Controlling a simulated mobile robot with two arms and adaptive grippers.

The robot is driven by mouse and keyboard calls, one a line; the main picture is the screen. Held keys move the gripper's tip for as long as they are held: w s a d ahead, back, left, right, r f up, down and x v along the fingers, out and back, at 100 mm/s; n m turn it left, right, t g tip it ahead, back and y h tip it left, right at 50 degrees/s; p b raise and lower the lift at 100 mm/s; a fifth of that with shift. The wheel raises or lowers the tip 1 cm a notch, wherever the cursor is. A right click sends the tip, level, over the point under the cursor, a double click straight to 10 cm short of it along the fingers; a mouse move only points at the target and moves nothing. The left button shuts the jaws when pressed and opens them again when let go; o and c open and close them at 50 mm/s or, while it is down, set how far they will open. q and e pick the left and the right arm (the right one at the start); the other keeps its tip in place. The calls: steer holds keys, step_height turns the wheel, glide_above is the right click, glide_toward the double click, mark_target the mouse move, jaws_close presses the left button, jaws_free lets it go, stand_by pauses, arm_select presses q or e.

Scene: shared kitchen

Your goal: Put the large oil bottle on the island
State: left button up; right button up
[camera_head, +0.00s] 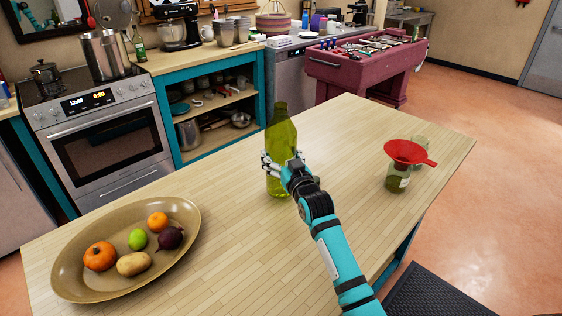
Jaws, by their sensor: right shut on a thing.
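The large oil bottle (281,128) is tall, yellow-green and see-through, and it is upright over the middle of the wooden island top (350,130). My right gripper (279,168) is shut on the bottle around its lower half, and my teal arm comes in from the lower right. The base of the bottle appears at the island surface, but I cannot tell for sure whether it touches. My left gripper is not in the view.
An oval tray (75,281) with fruit and vegetables lies at the island's left. A red funnel (407,152) sits above a small green bottle (396,180) at the right. Bare wood surrounds the bottle. A stove (110,140) and a pink foosball table (335,75) stand behind.

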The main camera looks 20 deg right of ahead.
step_height(320, 180, down, 2)
steer(key=shift+f, duration=0.25)
steer(key=o, duration=1.3)
steer(key=shift+c, duration=0.2)
steer(key=shift+s, duration=0.1)
steer(key=s+b, duration=0.1)
steer(key=s, duration=1.1)
steer(key=shift+a, duration=0.35)
